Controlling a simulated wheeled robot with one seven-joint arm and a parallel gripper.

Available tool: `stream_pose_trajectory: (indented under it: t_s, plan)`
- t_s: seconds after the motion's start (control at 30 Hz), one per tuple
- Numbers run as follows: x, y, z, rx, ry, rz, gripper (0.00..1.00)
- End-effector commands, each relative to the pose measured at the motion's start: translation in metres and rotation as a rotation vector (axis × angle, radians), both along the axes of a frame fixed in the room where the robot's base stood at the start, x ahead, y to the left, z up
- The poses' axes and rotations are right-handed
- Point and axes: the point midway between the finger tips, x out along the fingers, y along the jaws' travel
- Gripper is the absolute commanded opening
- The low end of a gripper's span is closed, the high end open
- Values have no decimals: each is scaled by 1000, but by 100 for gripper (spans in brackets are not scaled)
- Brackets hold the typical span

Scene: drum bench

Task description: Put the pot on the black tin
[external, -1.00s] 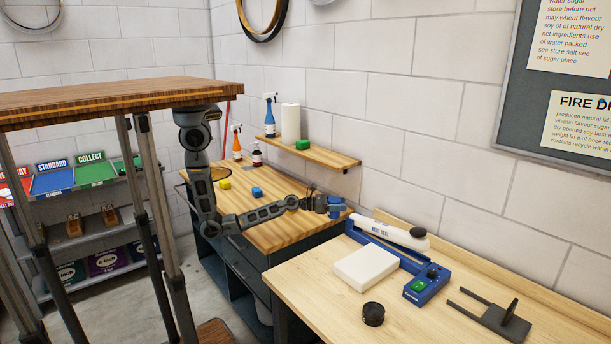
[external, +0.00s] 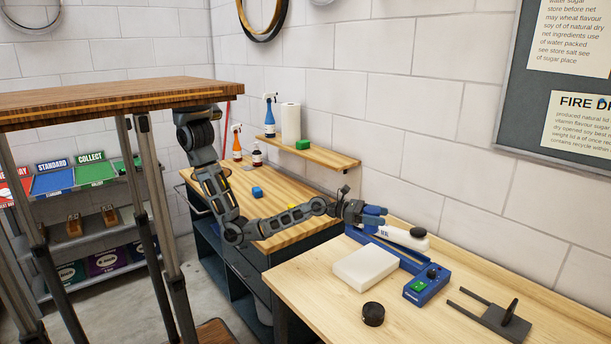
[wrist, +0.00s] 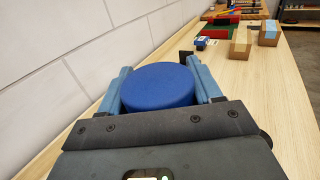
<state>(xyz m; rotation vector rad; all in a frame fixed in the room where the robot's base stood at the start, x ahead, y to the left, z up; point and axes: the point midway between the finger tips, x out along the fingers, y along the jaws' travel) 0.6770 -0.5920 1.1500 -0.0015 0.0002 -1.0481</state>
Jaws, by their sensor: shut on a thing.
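The pot is a blue round piece with a flat top (wrist: 158,87), held between my two fingers in the wrist view. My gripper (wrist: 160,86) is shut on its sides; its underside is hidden. In the external view my gripper (external: 374,215) holds it in the air over the back of the front bench, near the white arm of the sealer. The black tin (external: 373,314) is a short dark cylinder standing on the front bench, nearer the camera than my gripper and apart from it.
A white block (external: 366,266) lies on the front bench beside the blue sealer (external: 427,285). A black forked stand (external: 497,320) is at right. The white wall is close behind my gripper. Cartons (wrist: 240,42) stand farther along the bench. Bare wood surrounds the tin.

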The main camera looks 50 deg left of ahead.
Motion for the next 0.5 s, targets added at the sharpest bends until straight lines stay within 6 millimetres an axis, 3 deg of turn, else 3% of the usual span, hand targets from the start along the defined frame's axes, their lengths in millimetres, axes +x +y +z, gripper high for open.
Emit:
stream_pose_trajectory:
  t_s: [0.03, 0.3, 0.5]
  plan:
    - [-19, -19, 8, -4, 1, -31, 30]
    - [-117, -98, 35, -3, 1, -166, 30]
    - [-185, -134, 46, -2, 0, -248, 30]
